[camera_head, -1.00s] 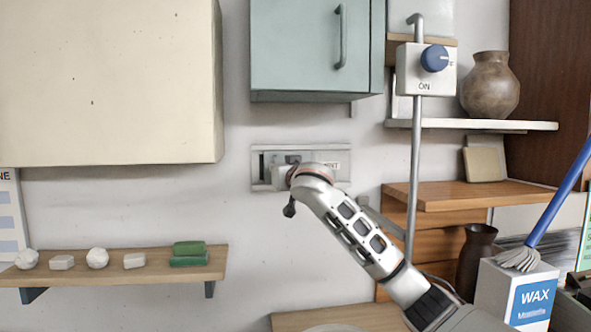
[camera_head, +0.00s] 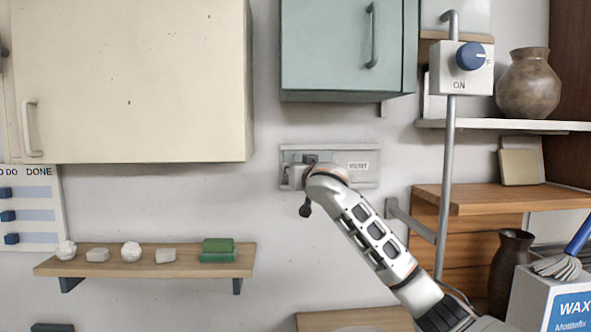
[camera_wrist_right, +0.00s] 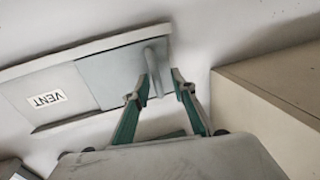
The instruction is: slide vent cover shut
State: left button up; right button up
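The vent (camera_head: 364,178) is a grey panel on the wall with a "VENT" label; it also shows upside down in the right wrist view (camera_wrist_right: 22,92). Its plain grey cover (camera_wrist_right: 108,78) lies beside the label, at the panel's left end in the head view. No dark opening shows. A grey upright handle (camera_wrist_right: 154,60) stands out from the cover. My right gripper (camera_wrist_right: 162,78) is at the cover, its fingers apart on either side of the handle; whether one touches it is hard to tell. In the head view my wrist hides part of the cover. My left gripper is not in view.
A cream cabinet (camera_head: 135,85) hangs left of the vent and a teal cabinet (camera_head: 325,45) above it. A shelf (camera_head: 140,262) with small blocks is below left. A pole (camera_head: 446,180) with a switch box (camera_head: 450,82) stands right. Wall below the vent is bare.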

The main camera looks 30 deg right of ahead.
notch_tip(320, 180, up, 10)
dwell(0.5)
jog(key=shift+a, duration=0.1)
dwell(0.4)
